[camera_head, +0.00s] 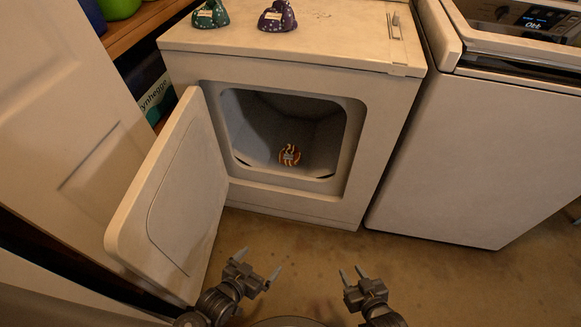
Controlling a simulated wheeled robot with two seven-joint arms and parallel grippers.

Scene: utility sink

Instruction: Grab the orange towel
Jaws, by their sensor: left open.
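An orange and yellow striped cloth-like bundle (289,155) with dark bands lies inside the open dryer drum, near its front opening. It is the only orange thing that shows as a possible towel, and it is too small to tell its folds. My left gripper (259,263) is open and empty, low in front of the dryer, near the lower edge of its open door. My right gripper (352,271) is also low in front of the dryer, to the right; its two fingers stand apart with nothing between them. Both grippers are well apart from the bundle.
The white dryer (280,205) has its door (170,200) swung open to the left. A green pouch (211,15) and a purple pouch (277,17) lie on its top. A white washer (475,140) stands at the right. The floor (310,245) in front is clear.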

